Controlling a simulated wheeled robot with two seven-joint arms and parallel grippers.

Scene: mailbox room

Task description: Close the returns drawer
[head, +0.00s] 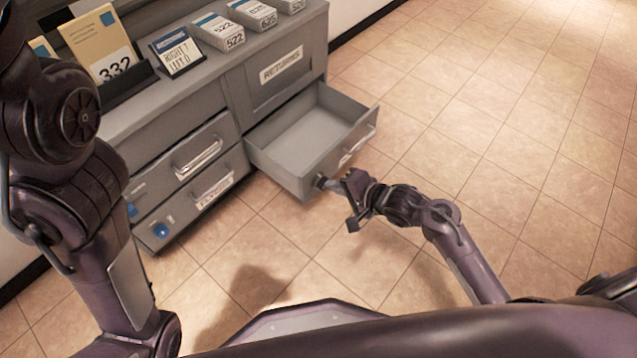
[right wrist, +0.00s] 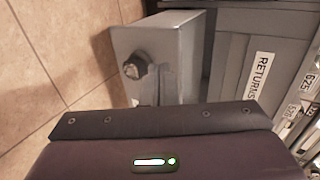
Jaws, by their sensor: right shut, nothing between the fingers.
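The returns drawer (head: 308,143) is the grey lower-right drawer of the cabinet. It is pulled well out and looks empty. A bar handle (head: 357,145) is on its front. The "RETURNS" label (head: 281,66) is on the panel above it. My right gripper (head: 328,184) is shut and empty at the near corner of the drawer front; I cannot tell whether it touches. The right wrist view shows the drawer (right wrist: 180,55) close ahead, with a dark round knob-like part on it. My left arm is at the left of the head view, but its gripper is out of sight.
The grey cabinet (head: 160,112) has other drawers (head: 195,150) at left, shut. On top stand a "332" box (head: 100,45), a small sign (head: 177,50) and several labelled boxes (head: 218,32). The tiled floor (head: 500,110) to the right is clear.

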